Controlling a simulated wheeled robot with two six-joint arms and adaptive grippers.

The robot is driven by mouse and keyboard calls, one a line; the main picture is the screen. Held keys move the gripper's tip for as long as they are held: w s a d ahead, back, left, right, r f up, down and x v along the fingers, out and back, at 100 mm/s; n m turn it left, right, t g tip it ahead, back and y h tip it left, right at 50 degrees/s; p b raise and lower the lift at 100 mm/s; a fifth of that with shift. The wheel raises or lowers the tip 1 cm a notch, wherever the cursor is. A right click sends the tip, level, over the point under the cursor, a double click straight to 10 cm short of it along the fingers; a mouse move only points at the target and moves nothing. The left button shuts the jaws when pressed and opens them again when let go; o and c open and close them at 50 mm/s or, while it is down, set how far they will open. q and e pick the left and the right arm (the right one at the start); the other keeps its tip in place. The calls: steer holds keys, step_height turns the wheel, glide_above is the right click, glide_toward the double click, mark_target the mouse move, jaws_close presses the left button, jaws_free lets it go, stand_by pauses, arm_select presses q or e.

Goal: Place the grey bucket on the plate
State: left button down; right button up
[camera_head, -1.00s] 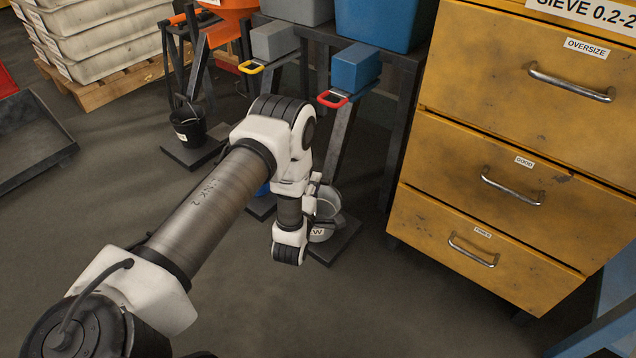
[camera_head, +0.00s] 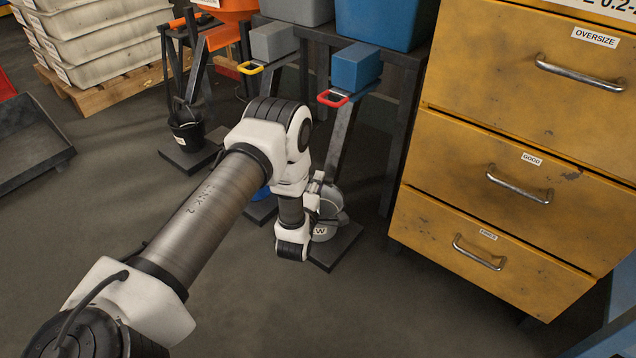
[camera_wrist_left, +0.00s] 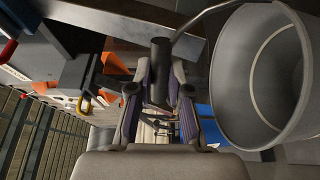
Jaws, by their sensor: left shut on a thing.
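The grey bucket (camera_head: 326,214), labelled W, hangs or stands at the dark square plate (camera_head: 345,248) on the floor in the head view. My wrist partly hides it, and I cannot tell whether its base touches the plate. In the left wrist view the bucket (camera_wrist_left: 262,78) fills the right side, its mouth facing the camera and empty inside. My left gripper (camera_wrist_left: 160,80) is shut on the dark grip of its wire handle, beside the bucket's rim. In the head view the left gripper (camera_head: 316,186) is small and its fingers are mostly hidden. My right gripper is not in view.
A black bucket (camera_head: 187,135) stands on another plate at the left. A blue bucket (camera_head: 263,192) is mostly hidden behind my arm. Yellow drawers (camera_head: 480,190) stand close on the right. Chutes with a yellow handle (camera_head: 251,68) and a red handle (camera_head: 333,98) are behind. The front floor is clear.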

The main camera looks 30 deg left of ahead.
arm_select(q)
steer(key=c, duration=1.1)
jaws_free()
steer(key=p+v, duration=0.8)
steer(key=v, duration=0.4)
steer(key=s+d+f+m+g+h, duration=0.4)
steer(key=s+d+f+m+g, duration=0.25)
steer(key=s+m+g, duration=0.45)
steer(key=s+d+r+m+g+h, duration=0.1)
steer(key=s+d+m+g, duration=0.2)
steer(key=s+m+g, duration=0.3)
steer(key=s+m, duration=0.4)
steer(key=s, duration=0.5)
steer(key=shift+d+h+b, duration=0.2)
steer(key=shift+h+b, duration=0.1)
